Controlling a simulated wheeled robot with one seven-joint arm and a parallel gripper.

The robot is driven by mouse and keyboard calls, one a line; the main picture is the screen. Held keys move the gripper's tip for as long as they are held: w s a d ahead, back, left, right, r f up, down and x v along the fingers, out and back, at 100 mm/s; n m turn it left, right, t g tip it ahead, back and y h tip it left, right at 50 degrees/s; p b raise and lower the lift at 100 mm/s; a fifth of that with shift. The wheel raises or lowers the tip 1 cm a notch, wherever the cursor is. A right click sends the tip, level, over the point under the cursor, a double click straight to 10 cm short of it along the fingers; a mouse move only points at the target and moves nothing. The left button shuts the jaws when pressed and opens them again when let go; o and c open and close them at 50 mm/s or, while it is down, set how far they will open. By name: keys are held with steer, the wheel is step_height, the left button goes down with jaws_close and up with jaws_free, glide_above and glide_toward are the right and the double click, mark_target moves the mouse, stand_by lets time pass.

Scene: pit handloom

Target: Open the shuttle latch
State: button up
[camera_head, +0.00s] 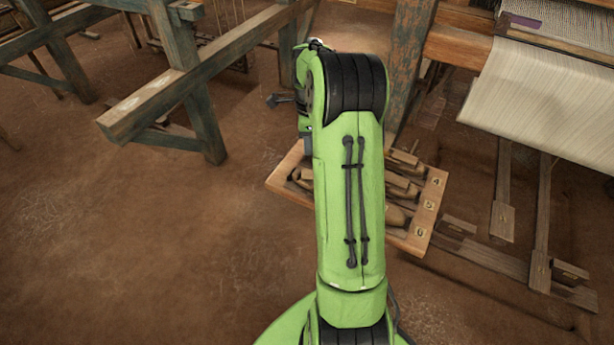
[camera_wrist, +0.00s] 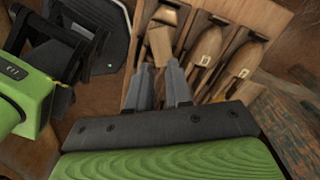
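A wooden tray (camera_head: 427,215) with several wooden shuttles shows in the head view behind my green arm. Its right rim carries the numbers 4, 5 and 6. The arm hides the tray's middle. In the wrist view the tray (camera_wrist: 262,14) holds pale shuttles (camera_wrist: 207,46) side by side in slots. My gripper (camera_wrist: 160,66) points into the tray, its two grey fingers apart with a narrow gap. No latch can be clearly made out.
A timber frame (camera_head: 185,75) stands at the left. A loom post (camera_head: 408,60) rises behind the tray, with white cloth (camera_head: 545,95) at the upper right. Wooden treadles (camera_head: 503,195) lie at the right. The earth floor at the lower left is clear.

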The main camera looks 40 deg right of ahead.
mark_target(309, 174)
step_height(309, 174, down, 11)
steer(key=b, duration=0.3)
steer(key=shift+f, duration=0.1)
jaws_close()
